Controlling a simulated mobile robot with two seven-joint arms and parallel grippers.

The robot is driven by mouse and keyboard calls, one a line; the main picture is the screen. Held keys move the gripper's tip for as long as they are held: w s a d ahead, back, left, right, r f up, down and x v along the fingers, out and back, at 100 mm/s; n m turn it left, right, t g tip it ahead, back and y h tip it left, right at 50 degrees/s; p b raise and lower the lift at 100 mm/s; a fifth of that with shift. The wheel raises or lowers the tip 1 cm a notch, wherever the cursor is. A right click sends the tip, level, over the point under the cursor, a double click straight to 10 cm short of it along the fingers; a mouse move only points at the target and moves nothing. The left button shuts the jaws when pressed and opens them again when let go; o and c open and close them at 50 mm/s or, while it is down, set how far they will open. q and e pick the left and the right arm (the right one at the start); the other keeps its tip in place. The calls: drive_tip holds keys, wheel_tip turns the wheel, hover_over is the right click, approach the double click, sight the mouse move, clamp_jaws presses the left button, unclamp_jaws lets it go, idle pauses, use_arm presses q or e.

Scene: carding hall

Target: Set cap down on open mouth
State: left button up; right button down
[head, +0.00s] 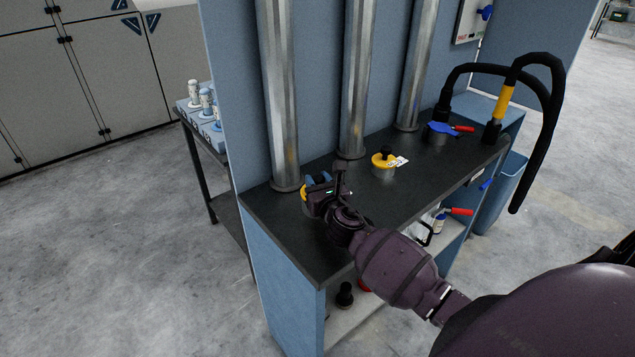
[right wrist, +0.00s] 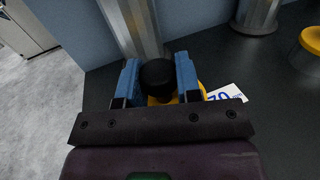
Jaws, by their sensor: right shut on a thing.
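My right gripper (head: 320,182) is at the left end of the dark worktop, beside the foot of the left metal pipe. In the right wrist view its blue fingers (right wrist: 158,82) are shut on the black knob of a yellow cap (right wrist: 192,92), which carries a white tag (right wrist: 226,92). A sliver of this cap's yellow edge (head: 304,194) shows in the head view. The gripper hides whatever is under the cap, so I cannot tell whether it touches an open mouth. My left gripper is not in view.
A second yellow cap (head: 380,160) with a black knob sits on a short metal stub on the worktop (head: 400,190). Metal pipes (head: 355,80) rise behind. At right are a blue-topped fitting with a red handle (head: 462,128) and a looped black hose (head: 545,130).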

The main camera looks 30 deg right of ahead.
drive_tip(key=shift+f, duration=0.4)
drive_tip(key=shift+f+b, duration=0.2)
drive_tip(key=shift+b, duration=0.15)
drive_tip(key=c, duration=0.8)
unclamp_jaws()
drive_tip(key=shift+r, duration=0.1)
drive_tip(key=shift+r, duration=0.25)
drive_tip(key=shift+r+p, duration=0.4)
drive_tip(key=shift+p, duration=0.1)
drive_tip(key=v, duration=1.2)
drive_tip(key=shift+f, duration=0.15)
